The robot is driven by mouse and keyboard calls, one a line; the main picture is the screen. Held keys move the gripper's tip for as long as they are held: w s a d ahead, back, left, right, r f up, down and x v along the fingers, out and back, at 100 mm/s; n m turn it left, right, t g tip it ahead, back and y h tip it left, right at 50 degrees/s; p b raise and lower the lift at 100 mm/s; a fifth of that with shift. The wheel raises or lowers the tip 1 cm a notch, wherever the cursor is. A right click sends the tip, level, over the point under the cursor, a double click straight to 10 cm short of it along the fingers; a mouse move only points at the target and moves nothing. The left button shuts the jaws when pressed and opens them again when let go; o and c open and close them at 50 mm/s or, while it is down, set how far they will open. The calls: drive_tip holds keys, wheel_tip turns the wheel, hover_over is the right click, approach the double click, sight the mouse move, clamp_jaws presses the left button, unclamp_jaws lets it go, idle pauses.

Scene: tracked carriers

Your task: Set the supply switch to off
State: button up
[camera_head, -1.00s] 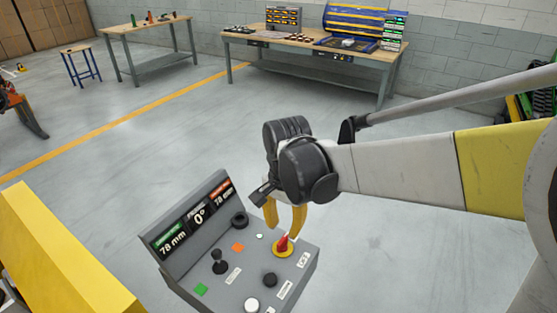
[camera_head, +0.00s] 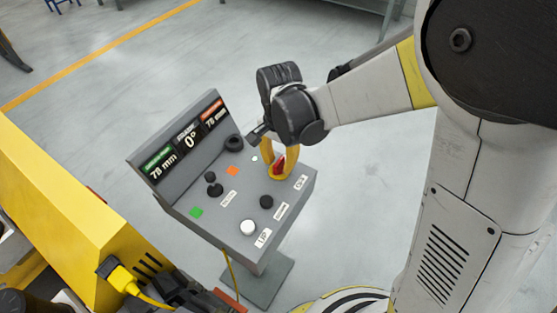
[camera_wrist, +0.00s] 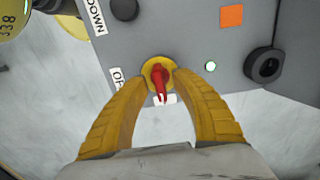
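The supply switch is a red turning handle (camera_head: 278,168) on a round yellow base, at the far right part of the grey control panel (camera_head: 308,176). In the wrist view the red handle (camera_wrist: 159,84) points toward the gripper, down in the picture and slightly tilted. My gripper (camera_head: 279,158) is over the switch with its yellow fingers on either side of the handle. In the wrist view the gripper (camera_wrist: 162,84) is open, with visible gaps between both fingers and the handle. A label under the handle is partly hidden.
The panel also bears a black knob (camera_head: 266,201), a white button (camera_head: 248,227), a joystick (camera_head: 213,186), a green square (camera_head: 196,212), an orange square (camera_head: 233,171) and a black ring-shaped knob (camera_head: 234,142). A display (camera_head: 190,140) stands behind them. A yellow machine body (camera_head: 75,195) is at left.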

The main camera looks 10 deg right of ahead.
clamp_jaws()
